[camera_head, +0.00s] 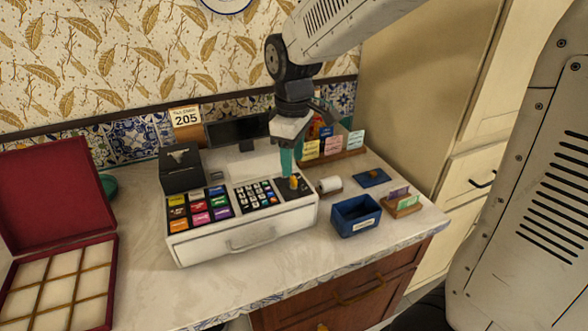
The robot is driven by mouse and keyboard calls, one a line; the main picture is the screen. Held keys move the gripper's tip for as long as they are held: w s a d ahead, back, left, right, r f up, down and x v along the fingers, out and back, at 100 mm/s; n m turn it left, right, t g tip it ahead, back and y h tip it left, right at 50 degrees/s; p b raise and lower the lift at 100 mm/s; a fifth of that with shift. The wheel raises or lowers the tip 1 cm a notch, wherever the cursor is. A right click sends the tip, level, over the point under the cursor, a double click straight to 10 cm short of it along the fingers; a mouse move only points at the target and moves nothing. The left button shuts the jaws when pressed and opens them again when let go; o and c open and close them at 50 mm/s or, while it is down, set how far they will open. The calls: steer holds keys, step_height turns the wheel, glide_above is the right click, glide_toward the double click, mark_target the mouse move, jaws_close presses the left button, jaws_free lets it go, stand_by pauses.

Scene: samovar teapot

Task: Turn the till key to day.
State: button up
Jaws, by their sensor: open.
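The white till (215,241) stands on the counter, with coloured keys, a number pad and a dark panel (284,188) at its right end. A small yellow-orange till key (293,182) stands up from that dark panel. The marks around the key are too small to read, so its setting cannot be told. My gripper (291,168) points down just above the key, its teal fingers open. The fingers' tips are close to the key; whether they touch it or stand around it cannot be told.
A blue box (355,215), a paper roll (330,185) and card holders (402,203) stand right of the till. A dark printer (184,170) and screen (237,131) stand behind. An open red case (112,262) lies left. The front counter is clear.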

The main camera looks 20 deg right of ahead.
mark_target(293, 176)
steer(key=shift+r, duration=1.5)
